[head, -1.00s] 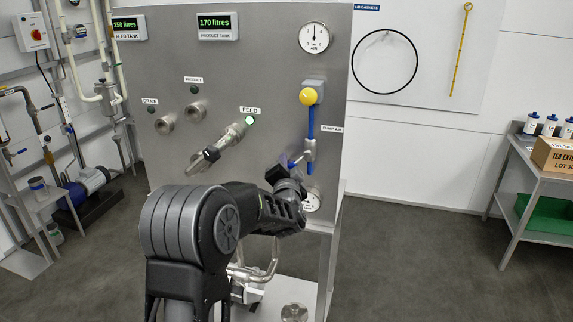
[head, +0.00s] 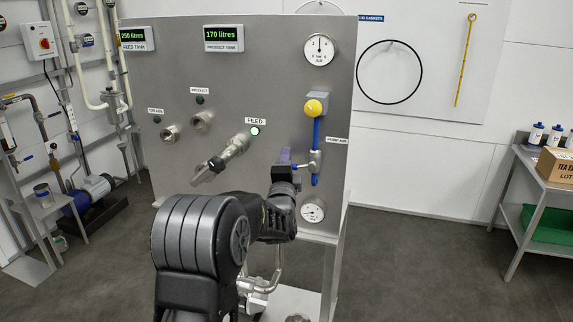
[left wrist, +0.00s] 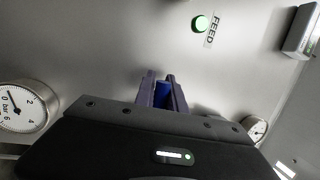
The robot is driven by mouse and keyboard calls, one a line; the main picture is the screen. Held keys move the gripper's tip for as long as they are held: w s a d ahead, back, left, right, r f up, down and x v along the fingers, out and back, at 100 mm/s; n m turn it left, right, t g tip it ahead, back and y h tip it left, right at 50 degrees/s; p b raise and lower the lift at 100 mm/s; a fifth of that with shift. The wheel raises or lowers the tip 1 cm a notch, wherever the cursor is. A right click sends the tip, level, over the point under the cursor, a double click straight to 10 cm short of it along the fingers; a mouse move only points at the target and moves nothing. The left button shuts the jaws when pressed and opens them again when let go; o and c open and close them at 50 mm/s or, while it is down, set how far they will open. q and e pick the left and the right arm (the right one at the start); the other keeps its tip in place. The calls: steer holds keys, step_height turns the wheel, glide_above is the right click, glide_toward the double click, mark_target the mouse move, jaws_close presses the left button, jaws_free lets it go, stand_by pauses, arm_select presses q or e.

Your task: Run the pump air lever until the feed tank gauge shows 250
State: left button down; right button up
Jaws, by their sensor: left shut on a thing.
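The feed tank gauge (head: 136,38) is a green digital display at the upper left of the steel panel. It reads 250 litres. The blue pump air lever (head: 301,165) is on a small valve beside the PUMP AIR label (head: 336,140), pointing left. My left gripper (head: 285,158) is at the lever's outer end, shut on it. In the left wrist view, the blue lever (left wrist: 162,95) shows between the two purple fingers, partly hidden by them. My right gripper is not in view.
The product tank display (head: 224,38) reads 170 litres. A yellow knob (head: 313,108) and the AIR gauge (head: 320,49) sit above the valve; a second dial (head: 313,210) is below.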

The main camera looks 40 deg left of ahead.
arm_select(q)
steer(key=shift+r+m, duration=0.25)
steer(key=shift+m, duration=0.05)
steer(key=c, duration=1.4)
jaws_free()
steer(key=shift+s+d+f, duration=0.1)
steer(key=b+v, duration=0.1)
steer(key=v, duration=0.6)
steer(key=shift+s+d, duration=0.15)
steer(key=shift+s, duration=0.1)
steer(key=shift+f, duration=0.1)
